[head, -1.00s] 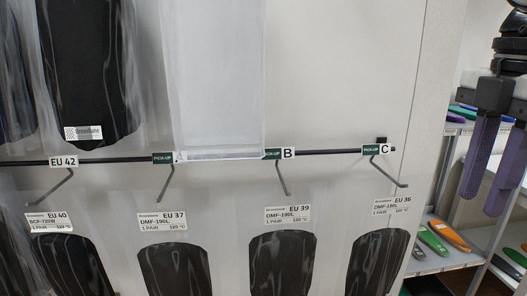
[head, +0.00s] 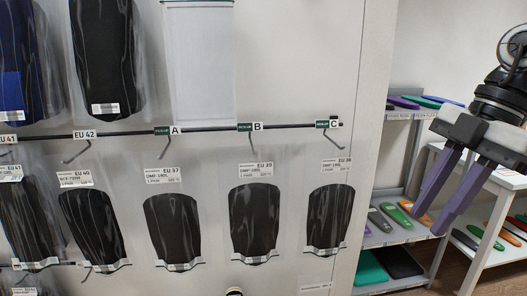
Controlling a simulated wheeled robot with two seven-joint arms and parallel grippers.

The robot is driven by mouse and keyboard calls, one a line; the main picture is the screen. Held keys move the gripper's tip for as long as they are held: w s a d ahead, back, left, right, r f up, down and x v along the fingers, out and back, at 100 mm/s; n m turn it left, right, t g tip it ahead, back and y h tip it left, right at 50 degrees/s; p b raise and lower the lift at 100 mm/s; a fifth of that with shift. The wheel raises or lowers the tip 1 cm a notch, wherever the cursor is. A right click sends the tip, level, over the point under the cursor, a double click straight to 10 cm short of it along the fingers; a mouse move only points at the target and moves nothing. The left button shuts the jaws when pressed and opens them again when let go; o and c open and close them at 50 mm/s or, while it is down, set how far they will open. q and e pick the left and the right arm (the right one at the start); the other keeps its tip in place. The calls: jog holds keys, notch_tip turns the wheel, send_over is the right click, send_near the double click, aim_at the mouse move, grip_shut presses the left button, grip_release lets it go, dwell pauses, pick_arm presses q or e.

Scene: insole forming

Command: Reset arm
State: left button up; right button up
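My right gripper (head: 426,230) shows at the right, with two long purple fingers pointing down and to the left. The fingers are apart with nothing between them, so it is open and empty. It hangs in front of the shelves, to the right of the display panel (head: 215,107), and does not appear to touch anything. My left gripper is not in view.
Bagged black insoles (head: 255,215) hang in rows on the panel. Hooks labelled A, B (head: 248,143) and C line a dark rail; a clear empty-looking bag (head: 203,70) hangs above A. Shelves (head: 405,238) with coloured insoles stand at right.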

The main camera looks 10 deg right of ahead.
jog(key=w+a+f+m+t+y, duration=0.1)
jog(key=w+f+m+t, duration=0.15)
jog(key=f+t, duration=0.45)
jog(key=w+a+f+m+t+y, duration=0.15)
jog(key=f+m, duration=0.25)
jog(key=f, duration=0.8)
jog(key=w+f+m+t+y, duration=0.25)
jog(key=f+t, duration=0.25)
jog(key=f, duration=0.4)
jog(key=s+a+f+m+h, duration=0.2)
jog(key=s+f+m+h, duration=0.25)
jog(key=f, duration=0.55)
jog(key=s+a+f+m+g+h, duration=0.1)
jog(key=s+a+f+g, duration=0.4)
jog(key=s+a+f, duration=0.7)
jog(key=shift+s+a+f+m+g+h, duration=0.2)
jog(key=shift+s+a+m+g+h, duration=0.15)
jog(key=shift+a+m, duration=0.6)
